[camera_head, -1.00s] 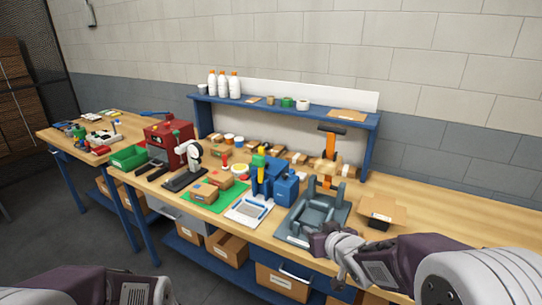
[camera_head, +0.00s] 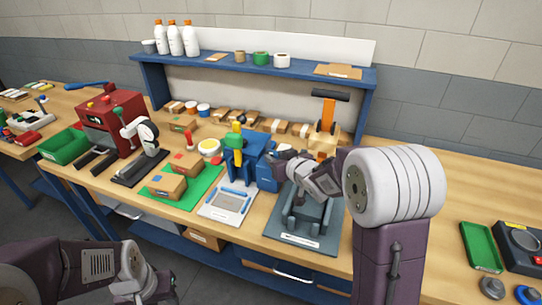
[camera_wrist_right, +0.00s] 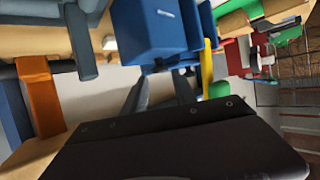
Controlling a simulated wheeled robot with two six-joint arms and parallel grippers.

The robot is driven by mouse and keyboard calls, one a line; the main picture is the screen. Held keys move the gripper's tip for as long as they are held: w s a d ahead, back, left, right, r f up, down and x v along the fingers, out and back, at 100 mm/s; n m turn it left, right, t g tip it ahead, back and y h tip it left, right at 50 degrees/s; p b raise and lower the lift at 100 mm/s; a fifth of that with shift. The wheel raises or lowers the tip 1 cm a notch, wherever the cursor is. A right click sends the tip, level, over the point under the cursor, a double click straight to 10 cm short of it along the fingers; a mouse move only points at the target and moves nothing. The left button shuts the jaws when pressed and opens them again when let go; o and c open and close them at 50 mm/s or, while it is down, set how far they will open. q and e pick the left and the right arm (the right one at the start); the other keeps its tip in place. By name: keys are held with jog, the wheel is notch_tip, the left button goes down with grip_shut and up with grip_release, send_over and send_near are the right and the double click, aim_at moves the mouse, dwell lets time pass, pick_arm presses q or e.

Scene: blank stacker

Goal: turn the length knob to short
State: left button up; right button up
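My right gripper (camera_head: 280,157) is raised over the bench beside a blue machine (camera_head: 262,172) that has a yellow lever (camera_head: 237,150) and a green top part. In the right wrist view its two dark fingers (camera_wrist_right: 160,88) stand apart with nothing between them, and blue blocks and a yellow part (camera_wrist_right: 207,68) lie beyond. I cannot make out a knob marked for length on the blue machine. A dark device with a round black knob (camera_head: 523,239) lies at the right edge; its label is unreadable. My left gripper (camera_head: 150,289) is low in front of the bench, its fingers unclear.
A grey fixture (camera_head: 290,237) sits under my right arm. A white tray (camera_head: 229,202), a green mat (camera_head: 207,190) with boxes and a red machine (camera_head: 108,118) stand left. A green tray (camera_head: 479,246) lies right. A blue shelf (camera_head: 260,69) spans the back.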

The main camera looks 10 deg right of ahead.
aim_at(269, 153)
jog(key=x, duration=0.3)
jog(key=shift+w+a, duration=0.15)
jog(key=shift+w, duration=0.05)
jog(key=shift+w, duration=0.1)
grip_shut()
jog(key=p, duration=0.2)
jog(key=n+y+p, duration=0.1)
jog(key=p, duration=0.1)
jog(key=shift+d+r, duration=0.2)
jog(key=shift+r, duration=0.15)
jog(key=shift+f+y, duration=0.15)
jog(key=shift+y, duration=0.15)
jog(key=shift+f+n, duration=0.15)
jog(key=shift+n, duration=0.15)
